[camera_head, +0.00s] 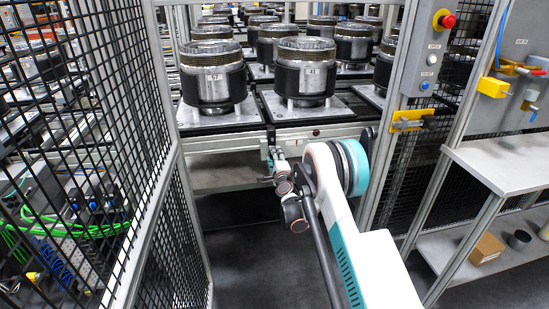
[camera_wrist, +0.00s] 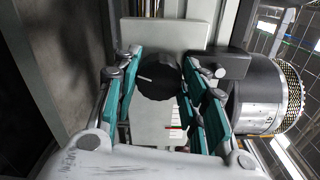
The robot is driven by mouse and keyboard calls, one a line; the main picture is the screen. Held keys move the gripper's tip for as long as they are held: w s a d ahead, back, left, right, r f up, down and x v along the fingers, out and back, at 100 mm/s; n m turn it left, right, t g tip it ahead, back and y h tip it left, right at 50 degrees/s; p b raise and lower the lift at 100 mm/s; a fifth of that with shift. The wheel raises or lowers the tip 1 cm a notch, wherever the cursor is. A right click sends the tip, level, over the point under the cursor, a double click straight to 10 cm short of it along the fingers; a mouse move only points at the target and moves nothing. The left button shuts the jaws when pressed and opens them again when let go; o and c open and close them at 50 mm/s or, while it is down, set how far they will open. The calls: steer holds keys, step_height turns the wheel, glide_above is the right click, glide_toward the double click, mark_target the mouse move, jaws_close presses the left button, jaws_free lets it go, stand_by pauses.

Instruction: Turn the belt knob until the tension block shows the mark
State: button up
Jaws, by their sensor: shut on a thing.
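The belt knob (camera_wrist: 158,82) is black and round with a white pointer line, and it faces the wrist camera. My gripper (camera_wrist: 161,64) has its two teal fingers on either side of the knob, shut on it. The pointer line slants toward the upper left in the wrist view. Whether a tension block lines up with a mark is too small to tell. In the head view my gripper (camera_head: 275,160) is at the conveyor's front edge; the knob cannot be made out there.
Clutches (camera_head: 305,70) stand on pallets (camera_head: 306,107) above and behind my gripper. A mesh fence (camera_head: 130,120) stands at the left. A post with a red stop button (camera_head: 447,21) and a shelf (camera_head: 505,168) are at the right. The floor in front is clear.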

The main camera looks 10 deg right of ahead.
steer(key=shift+d+f, duration=0.1)
steer(key=o, duration=1.1)
steer(key=shift+c, duration=0.2)
steer(key=shift+s, duration=0.1)
steer(key=s, duration=1.2)
